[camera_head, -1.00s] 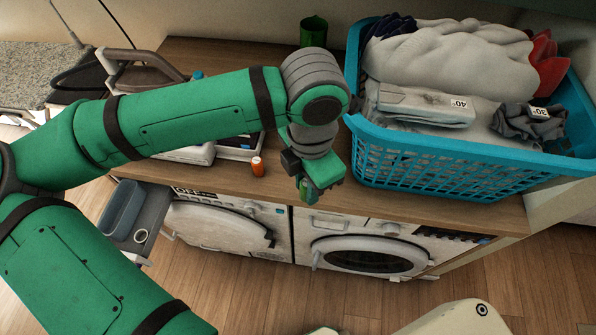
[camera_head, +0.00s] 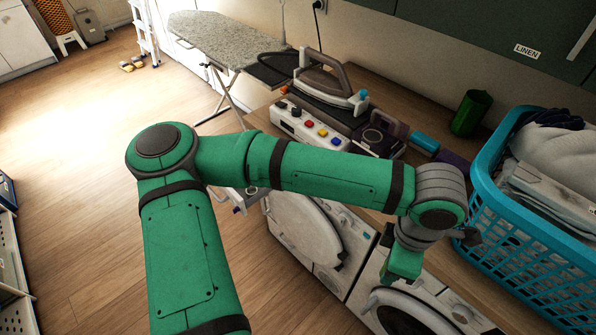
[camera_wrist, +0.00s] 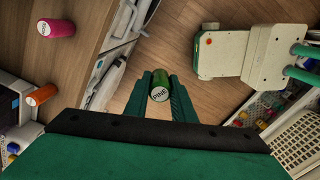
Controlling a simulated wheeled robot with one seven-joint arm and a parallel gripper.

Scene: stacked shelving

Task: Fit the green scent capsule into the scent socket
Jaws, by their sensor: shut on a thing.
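The green capsule (camera_wrist: 161,84) shows in the wrist view, its round end labelled PINE facing the camera. My gripper (camera_wrist: 160,92) is shut on it, with one dark green finger on each side. In the head view my gripper (camera_head: 403,266) hangs in front of the washing machines, below the worktop edge; the capsule cannot be made out there. A small open drawer (camera_head: 243,201) sticks out at the left machine, partly hidden behind my arm. A small pale ring in it may be the scent socket, but I cannot tell for sure.
A pink capsule (camera_wrist: 55,28) and an orange capsule (camera_wrist: 43,95) are on the worktop. A blue laundry basket (camera_head: 530,240) stands at right, near my wrist. An iron (camera_head: 325,80) and a button panel (camera_head: 307,126) stand behind my arm.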

